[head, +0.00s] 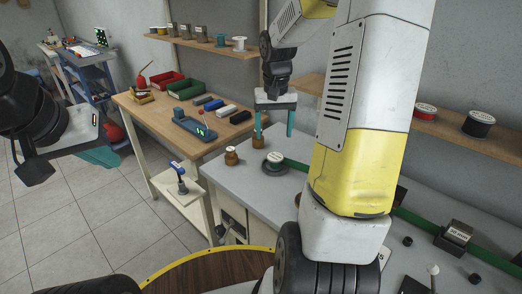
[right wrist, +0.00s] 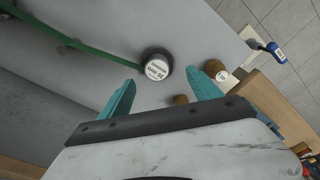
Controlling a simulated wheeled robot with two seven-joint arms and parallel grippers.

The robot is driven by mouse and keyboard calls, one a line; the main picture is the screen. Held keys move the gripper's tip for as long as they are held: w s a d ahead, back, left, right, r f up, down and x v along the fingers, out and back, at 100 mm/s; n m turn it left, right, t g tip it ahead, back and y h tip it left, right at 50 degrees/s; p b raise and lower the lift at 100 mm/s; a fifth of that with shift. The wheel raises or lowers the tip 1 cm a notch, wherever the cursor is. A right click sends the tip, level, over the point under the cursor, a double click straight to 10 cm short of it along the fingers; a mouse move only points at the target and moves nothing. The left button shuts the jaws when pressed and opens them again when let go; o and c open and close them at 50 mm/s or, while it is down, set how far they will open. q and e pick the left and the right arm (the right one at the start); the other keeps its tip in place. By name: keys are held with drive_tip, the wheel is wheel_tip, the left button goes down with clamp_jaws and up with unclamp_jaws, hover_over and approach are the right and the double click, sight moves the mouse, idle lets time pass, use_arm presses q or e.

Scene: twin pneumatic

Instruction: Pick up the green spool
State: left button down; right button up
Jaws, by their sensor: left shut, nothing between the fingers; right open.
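A small green spool (head: 220,41) stands upright on the wall shelf at the back, left of a white spool (head: 239,43). It does not show in the right wrist view. My right gripper (head: 274,121) is open and empty, fingers pointing down above the grey bench, lower in the picture and right of the green spool. In the right wrist view my right gripper (right wrist: 163,84) has nothing between its fingers. My left gripper (head: 103,156) is shut and empty at the left, over the floor and well apart from the spool.
The right shelf holds red (head: 425,110) and black (head: 478,123) spools.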

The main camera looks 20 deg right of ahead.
hover_over(275, 156)
drive_tip(key=shift+g, duration=0.4)
wheel_tip(275, 156, down, 4)
drive_tip(key=shift+s+f, duration=0.1)
drive_tip(key=shift+m, duration=0.3)
wheel_tip(275, 156, down, 8)
drive_tip(key=shift+r, duration=0.1)
drive_tip(key=shift+c, duration=0.4)
drive_tip(key=c, duration=1.4)
